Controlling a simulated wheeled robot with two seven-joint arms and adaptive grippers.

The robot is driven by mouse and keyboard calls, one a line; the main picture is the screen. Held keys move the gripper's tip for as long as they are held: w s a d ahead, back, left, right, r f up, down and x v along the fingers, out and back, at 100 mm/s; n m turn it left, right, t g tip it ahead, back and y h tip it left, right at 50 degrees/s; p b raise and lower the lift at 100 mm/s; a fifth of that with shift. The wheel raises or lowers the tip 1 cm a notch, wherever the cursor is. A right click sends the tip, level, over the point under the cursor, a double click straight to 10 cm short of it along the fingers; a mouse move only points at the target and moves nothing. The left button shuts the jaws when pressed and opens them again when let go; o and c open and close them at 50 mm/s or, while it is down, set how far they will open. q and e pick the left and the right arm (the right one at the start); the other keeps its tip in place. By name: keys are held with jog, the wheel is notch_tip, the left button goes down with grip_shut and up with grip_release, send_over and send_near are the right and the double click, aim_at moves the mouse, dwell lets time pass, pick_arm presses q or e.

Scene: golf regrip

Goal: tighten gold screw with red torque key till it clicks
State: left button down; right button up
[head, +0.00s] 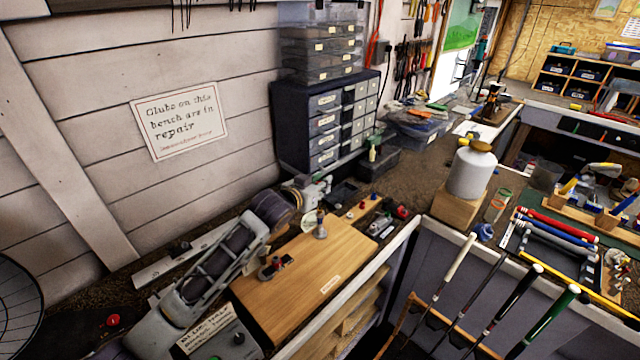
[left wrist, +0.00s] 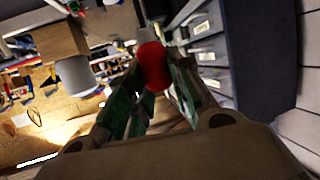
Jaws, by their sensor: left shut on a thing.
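My left gripper (head: 318,188) reaches over the back of the bench beside the wooden board. In the left wrist view its two green-lined fingers (left wrist: 153,88) are shut around a red rounded handle, the red torque key (left wrist: 153,66). The key's lower part is hidden between the fingers, and I cannot make it out in the head view. On the wooden board (head: 285,312) stand a small metal post (head: 320,227) and a dark clamp-like piece with a red part (head: 273,267). I cannot pick out the gold screw. My right gripper is not in view.
A dark drawer cabinet (head: 312,133) stands close behind my left gripper. Small parts, including a red one (head: 402,212), lie right of it. A white jar (head: 470,172) on a wooden block and a rack of clubs stand further right. Much of the board's front is clear.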

pick_arm(q)
jog(key=shift+f, duration=0.15)
jog(key=c, duration=1.2)
grip_release()
jog(key=shift+v, duration=6)
jog(key=shift+s+f, duration=0.15)
